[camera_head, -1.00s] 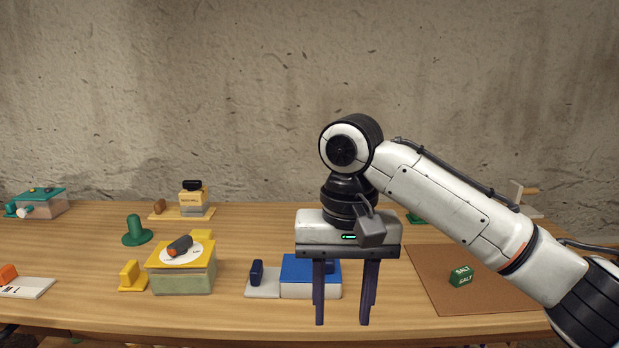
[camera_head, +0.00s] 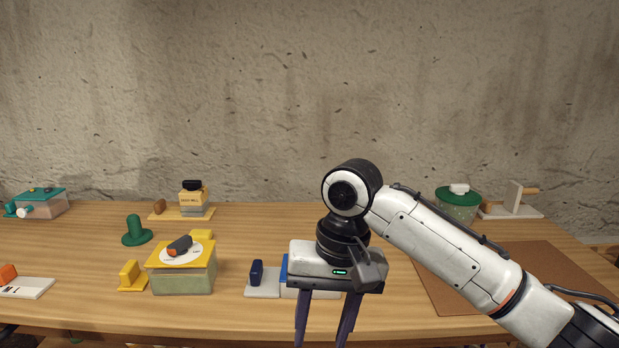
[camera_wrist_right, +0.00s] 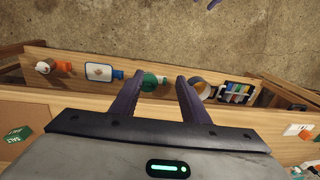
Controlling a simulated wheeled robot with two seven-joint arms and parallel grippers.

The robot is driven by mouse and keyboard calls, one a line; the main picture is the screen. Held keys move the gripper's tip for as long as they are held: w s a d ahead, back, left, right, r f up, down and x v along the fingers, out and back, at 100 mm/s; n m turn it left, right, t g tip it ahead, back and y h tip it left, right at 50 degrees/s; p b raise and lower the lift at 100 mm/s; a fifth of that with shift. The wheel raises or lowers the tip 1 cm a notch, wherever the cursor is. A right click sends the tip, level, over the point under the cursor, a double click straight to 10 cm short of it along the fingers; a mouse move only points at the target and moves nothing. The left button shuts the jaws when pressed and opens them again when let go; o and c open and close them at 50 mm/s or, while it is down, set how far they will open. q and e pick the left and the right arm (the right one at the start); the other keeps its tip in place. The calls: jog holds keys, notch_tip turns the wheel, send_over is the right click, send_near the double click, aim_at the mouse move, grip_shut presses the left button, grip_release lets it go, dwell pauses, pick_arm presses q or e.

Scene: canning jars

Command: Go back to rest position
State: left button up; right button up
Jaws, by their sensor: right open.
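My right gripper (camera_head: 322,335) hangs low at the front edge of the table, fingers pointing down, spread apart with nothing between them. Its two dark purple fingers also show apart in the right wrist view (camera_wrist_right: 160,90). In the head view it covers much of a blue-topped box (camera_head: 318,294).
The wooden table (camera_head: 90,240) holds a yellow-topped box (camera_head: 182,276), a green knob (camera_head: 136,230) and a green-lidded jar (camera_head: 458,203). A brown mat (camera_head: 535,270) lies at right, partly behind my arm. A green salt block (camera_wrist_right: 18,134) shows in the wrist view.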

jog(key=s+a+f+t+y, duration=0.2)
jog(key=f+y, duration=0.1)
jog(key=f, duration=0.9)
jog(key=s+a+f+t+y, duration=0.1)
jog(key=a+f+t+y, duration=0.15)
jog(key=f, duration=0.85)
jog(key=s+d+f+t+h, duration=0.2)
jog(key=s+d+f, duration=0.4)
jog(key=s+d, duration=0.2)
jog(key=s+d+f+n+t+h, duration=0.1)
jog(key=s+d+f+t+h, duration=0.1)
jog(key=s+d+f, duration=0.4)
jog(key=s+d, duration=0.3)
jog(key=d, duration=0.2)
jog(key=shift+s+d+f+n+h, duration=0.25)
jog(key=shift+s+n+h, duration=0.05)
jog(key=shift+h, duration=0.05)
